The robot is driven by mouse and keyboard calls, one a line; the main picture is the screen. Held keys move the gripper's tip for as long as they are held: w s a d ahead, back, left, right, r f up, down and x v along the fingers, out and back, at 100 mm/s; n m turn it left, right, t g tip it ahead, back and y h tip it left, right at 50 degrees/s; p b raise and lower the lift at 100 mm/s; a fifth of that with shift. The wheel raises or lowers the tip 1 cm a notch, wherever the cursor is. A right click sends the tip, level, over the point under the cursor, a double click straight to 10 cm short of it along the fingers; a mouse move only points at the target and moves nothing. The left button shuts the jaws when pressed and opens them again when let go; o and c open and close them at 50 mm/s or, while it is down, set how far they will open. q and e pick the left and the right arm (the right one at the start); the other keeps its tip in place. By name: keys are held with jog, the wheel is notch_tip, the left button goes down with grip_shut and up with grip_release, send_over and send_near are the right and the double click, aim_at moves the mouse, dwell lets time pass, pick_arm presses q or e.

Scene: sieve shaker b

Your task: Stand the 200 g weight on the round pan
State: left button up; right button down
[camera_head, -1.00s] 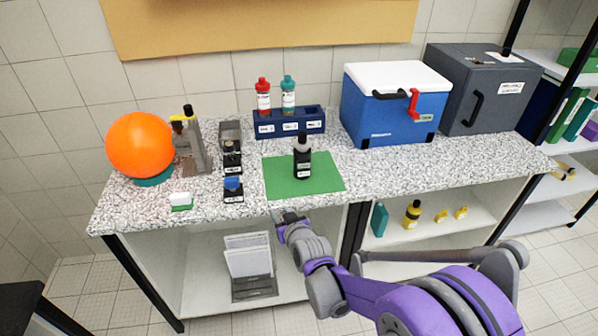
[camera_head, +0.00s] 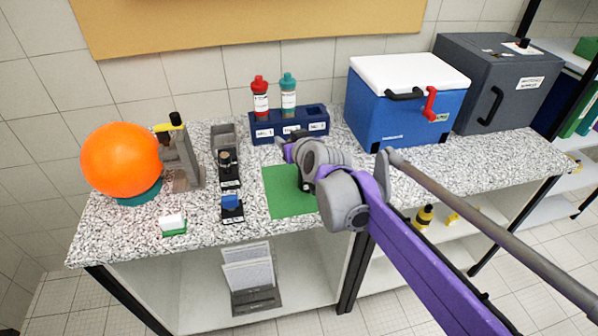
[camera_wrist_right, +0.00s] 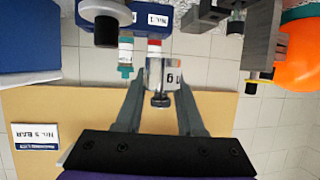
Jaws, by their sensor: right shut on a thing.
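My right gripper (camera_head: 284,146) is over the bench just in front of the blue bottle rack. In the wrist view its two fingers (camera_wrist_right: 160,98) are shut on a silvery cylinder (camera_wrist_right: 158,74) with a dark knob. Part of a label ending in "g" shows there, so it looks like the weight. In the head view my arm and gripper hide most of it. A small dark stand with a rounded top (camera_head: 228,160) is left of the gripper. I cannot tell for sure whether that is the round pan. My left gripper is not in view.
The rack (camera_head: 262,131) holds a red-capped bottle (camera_head: 260,100) and a teal-capped bottle (camera_head: 288,98). A green mat (camera_head: 284,200) lies in front; my arm mostly hides its black bottle. An orange ball (camera_head: 120,160) and a blue cooler (camera_head: 400,115) flank the space.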

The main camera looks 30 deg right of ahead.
jog(key=w+f, duration=0.1)
jog(key=b, duration=0.2)
send_over(289, 196)
notch_tip(289, 196, down, 13)
jog(key=shift+f, duration=0.1)
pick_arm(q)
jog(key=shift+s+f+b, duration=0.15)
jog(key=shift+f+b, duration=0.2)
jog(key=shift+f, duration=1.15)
pick_arm(e)
jog(key=shift+f, duration=1.8)
jog(key=shift+f, duration=0.2)
jog(key=c, duration=0.8)
grip_release()
